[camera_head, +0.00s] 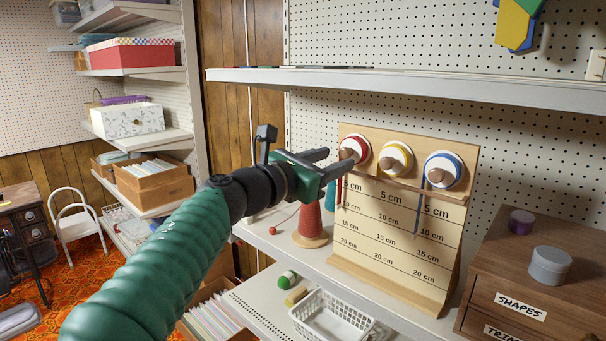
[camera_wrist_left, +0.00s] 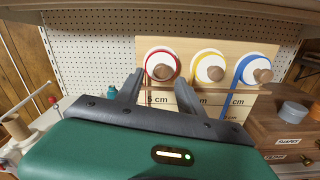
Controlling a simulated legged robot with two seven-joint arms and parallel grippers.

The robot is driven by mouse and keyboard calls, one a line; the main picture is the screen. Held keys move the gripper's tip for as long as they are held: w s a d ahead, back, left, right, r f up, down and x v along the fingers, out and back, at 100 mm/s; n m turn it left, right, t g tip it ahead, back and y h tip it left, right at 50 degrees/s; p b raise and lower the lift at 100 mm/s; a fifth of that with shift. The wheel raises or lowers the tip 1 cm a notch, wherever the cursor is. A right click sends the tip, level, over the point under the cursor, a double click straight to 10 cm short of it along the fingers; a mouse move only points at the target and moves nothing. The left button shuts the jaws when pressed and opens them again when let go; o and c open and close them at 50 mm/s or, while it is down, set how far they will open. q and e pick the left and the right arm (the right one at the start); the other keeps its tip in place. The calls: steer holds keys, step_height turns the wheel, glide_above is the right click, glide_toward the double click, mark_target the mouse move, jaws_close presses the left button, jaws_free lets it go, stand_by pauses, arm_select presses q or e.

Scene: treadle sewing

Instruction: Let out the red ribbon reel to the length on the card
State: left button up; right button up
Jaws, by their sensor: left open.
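The red ribbon reel (camera_head: 362,147) is the leftmost of three reels on an upright wooden board (camera_head: 455,240) marked with centimetre lines. It has a wooden knob at its front, and a red ribbon (camera_head: 339,193) hangs below it beside the upper marks. My left gripper (camera_head: 338,162) is open and empty just in front of this reel. In the left wrist view its fingers (camera_wrist_left: 158,82) lie on either side of the red reel's knob (camera_wrist_left: 163,72), apparently short of it. I cannot make out a length card. My right gripper is not in view.
The yellow reel (camera_head: 397,158) and blue reel (camera_head: 443,170) sit to the right; the blue ribbon (camera_head: 418,208) hangs lower. A red cone (camera_head: 310,220) stands left of the board. A wooden drawer cabinet (camera_head: 545,290) stands right, a shelf (camera_head: 400,80) runs above, and a white basket (camera_head: 332,318) sits below.

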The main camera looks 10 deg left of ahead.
arm_select(q)
steer(key=b+v, duration=0.1)
steer(key=v, duration=1.3)
steer(key=shift+s+a, duration=0.2)
steer(key=shift+s, duration=0.05)
steer(key=w+a+f+n+t+y, duration=0.1)
steer(key=w+a+f+n+y, duration=0.25)
steer(key=f+n, duration=0.65)
steer(key=w+a+f+n+y, duration=0.2)
steer(key=a+f+n+y, duration=0.2)
steer(key=f+n, duration=0.55)
steer(key=s+a+f+n+g+y, duration=0.1)
steer(key=s+a+f+n+g, duration=0.1)
steer(key=f+n, duration=0.4)
steer(key=s+a+f+n+g+y, duration=0.1)
steer(key=s+f+n+g+y, duration=0.1)
steer(key=f+n, duration=0.35)
steer(key=s+d+f+n+g, duration=0.1)
steer(key=s+f+n+g, duration=1.05)
steer(key=s+f, duration=1.05)
step_height(320, 180, up, 20)
steer(key=n+t+p, duration=0.2)
steer(key=n+p, duration=0.1)
steer(key=p, duration=1.7)
steer(key=shift+w+r+p, duration=0.2)
steer(key=shift+r+p, duration=0.05)
steer(key=shift+p, duration=0.05)
